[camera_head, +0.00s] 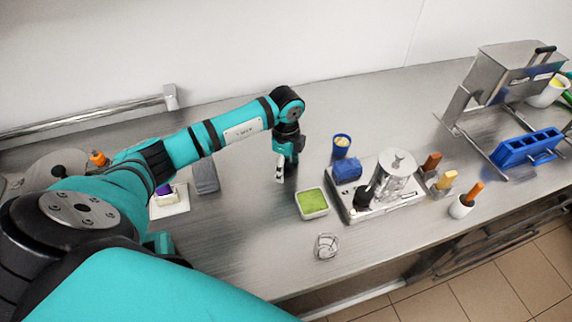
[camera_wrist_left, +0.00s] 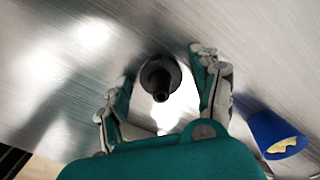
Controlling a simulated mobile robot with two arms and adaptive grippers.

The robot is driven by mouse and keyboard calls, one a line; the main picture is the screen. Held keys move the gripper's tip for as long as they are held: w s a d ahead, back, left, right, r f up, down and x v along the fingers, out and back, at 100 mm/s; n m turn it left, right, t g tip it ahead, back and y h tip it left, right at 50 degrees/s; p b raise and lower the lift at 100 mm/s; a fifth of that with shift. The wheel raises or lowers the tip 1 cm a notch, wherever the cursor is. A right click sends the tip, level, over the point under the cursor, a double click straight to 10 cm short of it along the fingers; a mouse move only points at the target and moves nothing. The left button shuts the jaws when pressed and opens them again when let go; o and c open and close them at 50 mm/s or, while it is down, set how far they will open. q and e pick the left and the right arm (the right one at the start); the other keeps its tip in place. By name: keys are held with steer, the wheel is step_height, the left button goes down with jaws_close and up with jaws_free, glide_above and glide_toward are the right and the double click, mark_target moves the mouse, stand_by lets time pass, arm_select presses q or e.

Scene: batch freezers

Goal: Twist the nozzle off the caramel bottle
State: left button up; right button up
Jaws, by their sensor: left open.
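In the left wrist view, a dark round cap with a narrow black nozzle (camera_wrist_left: 161,80) is seen end-on. It lies between the spread fingers of my left gripper (camera_wrist_left: 163,85), with a gap on either side; I take it to be the caramel bottle's nozzle. The bottle's body is not clearly seen below it. In the head view my left gripper (camera_head: 281,172) points down over the counter, left of the blue cup, and I cannot make out the bottle there. My right gripper is not in view.
The blue cup (camera_head: 341,146) stands close to the gripper; it also shows in the wrist view (camera_wrist_left: 272,133). A green-filled tub (camera_head: 312,202), a clear glass (camera_head: 326,246) and a metal tray (camera_head: 407,205) with a blender-like jar stand nearer. A blue mould (camera_head: 527,148) is far right.

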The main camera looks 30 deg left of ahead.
mark_target(286, 161)
arm_select(q)
steer(key=shift+r, duration=0.25)
step_height(286, 161, up, 11)
steer(key=b, duration=0.3)
steer(key=shift+f, duration=0.2)
steer(key=shift+r, duration=0.6)
